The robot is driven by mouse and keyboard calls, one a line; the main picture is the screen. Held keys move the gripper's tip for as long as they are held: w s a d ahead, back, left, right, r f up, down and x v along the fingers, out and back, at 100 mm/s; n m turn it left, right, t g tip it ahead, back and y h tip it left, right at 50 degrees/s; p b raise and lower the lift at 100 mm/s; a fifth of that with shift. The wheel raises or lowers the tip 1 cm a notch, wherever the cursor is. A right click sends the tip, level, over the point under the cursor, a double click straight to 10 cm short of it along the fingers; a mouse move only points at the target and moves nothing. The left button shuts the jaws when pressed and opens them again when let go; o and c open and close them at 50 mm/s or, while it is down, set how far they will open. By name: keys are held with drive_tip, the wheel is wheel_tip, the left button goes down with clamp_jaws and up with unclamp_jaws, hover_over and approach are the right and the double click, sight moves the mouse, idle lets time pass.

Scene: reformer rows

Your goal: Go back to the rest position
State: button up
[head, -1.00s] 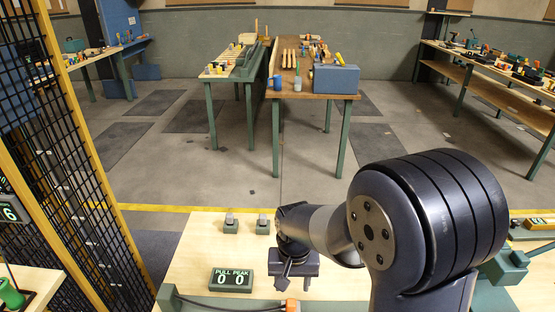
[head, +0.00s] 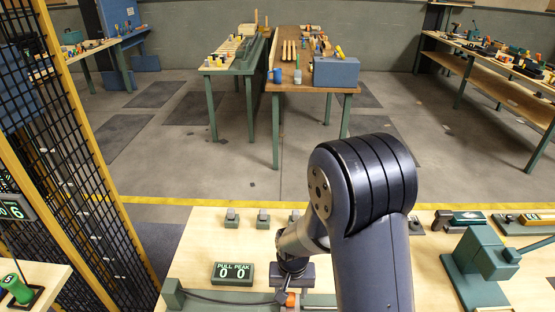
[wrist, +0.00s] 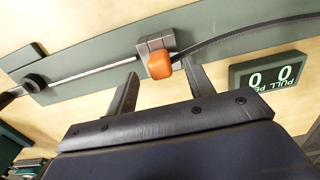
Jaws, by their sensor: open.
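My gripper (head: 290,284) is low over the pale workbench (head: 200,245) in the head view, partly hidden by my own arm. In the wrist view my gripper (wrist: 160,82) shows two dark fingers spread apart with nothing held between them. An orange knob on a grey clamp (wrist: 158,62) appears just past the fingertips, on a green rail; whether a finger touches it I cannot tell. The orange knob also shows in the head view (head: 291,299), just below the gripper. My arm rises from the lower right and bends down to the gripper.
A PULL PEAK display (head: 233,272) reading 0 0 stands left of the gripper. Small grey-topped blocks (head: 263,218) stand behind it. A green press (head: 478,262) is at the right. A black mesh fence (head: 60,170) borders the left. Open floor lies beyond the bench.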

drive_tip(key=shift+r+p, duration=0.35)
drive_tip(key=shift+r, duration=0.4)
drive_tip(key=shift+f+p, duration=0.1)
drive_tip(key=shift+p, duration=0.2)
drive_tip(key=shift+r+p, duration=0.3)
drive_tip(key=shift+r, duration=0.1)
